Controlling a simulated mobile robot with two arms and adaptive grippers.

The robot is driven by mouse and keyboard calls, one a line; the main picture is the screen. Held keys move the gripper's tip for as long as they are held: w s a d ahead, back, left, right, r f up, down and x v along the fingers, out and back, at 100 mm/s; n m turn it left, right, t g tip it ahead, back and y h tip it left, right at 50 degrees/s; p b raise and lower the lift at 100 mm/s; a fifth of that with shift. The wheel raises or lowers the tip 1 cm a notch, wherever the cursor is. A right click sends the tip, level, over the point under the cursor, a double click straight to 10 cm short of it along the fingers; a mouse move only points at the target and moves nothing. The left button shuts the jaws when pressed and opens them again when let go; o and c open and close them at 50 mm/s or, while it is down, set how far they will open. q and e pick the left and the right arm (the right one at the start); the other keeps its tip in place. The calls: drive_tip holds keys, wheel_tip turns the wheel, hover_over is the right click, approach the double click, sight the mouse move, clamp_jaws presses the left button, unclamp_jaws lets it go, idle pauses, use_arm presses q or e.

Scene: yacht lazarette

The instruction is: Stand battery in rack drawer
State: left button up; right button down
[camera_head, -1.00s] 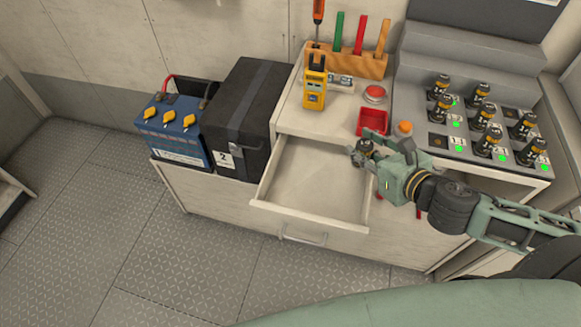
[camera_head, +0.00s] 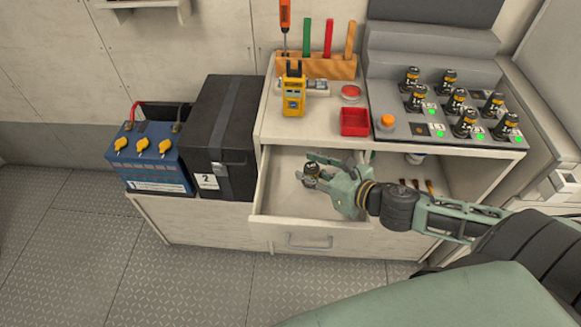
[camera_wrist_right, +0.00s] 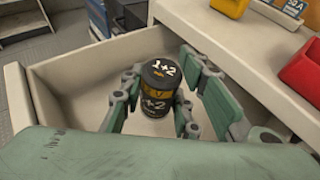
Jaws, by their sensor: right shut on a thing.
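My right gripper (camera_head: 312,171) is shut on a small black cylindrical battery (camera_head: 311,173) over the left part of the open drawer (camera_head: 335,237). In the right wrist view the battery (camera_wrist_right: 157,92) looks upright between the fingers, with a yellow band and "1+2" on its top and side. The drawer (camera_wrist_right: 28,112) below it looks empty where it shows. I cannot tell whether the battery touches the drawer floor. Several similar batteries (camera_head: 456,100) stand in the grey rack (camera_head: 390,92) on the counter. My left gripper is out of view.
A red tray (camera_head: 355,122), an orange button (camera_head: 388,120) and a yellow meter (camera_head: 293,95) sit on the counter beyond the drawer. A black box (camera_head: 222,130) and a blue battery (camera_head: 150,160) stand to the left. Tools lie on the shelf right of the drawer.

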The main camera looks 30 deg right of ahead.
drive_tip(key=x, duration=0.4)
drive_tip(key=shift+d, duration=0.1)
drive_tip(key=shift+w+a+f, duration=0.25)
drive_tip(key=shift+w+f, duration=0.25)
drive_tip(key=shift+w, duration=0.15)
drive_tip(key=shift+w+a+f, duration=0.25)
drive_tip(key=shift+w+f, duration=0.25)
drive_tip(key=shift+w, duration=0.1)
drive_tip(key=shift+w+a+f, duration=0.2)
drive_tip(key=shift+w+f, duration=0.35)
drive_tip(key=shift+w, duration=0.1)
drive_tip(key=shift+s, duration=0.1)
drive_tip(key=c, duration=1.6)
unclamp_jaws()
drive_tip(key=shift+f, duration=0.15)
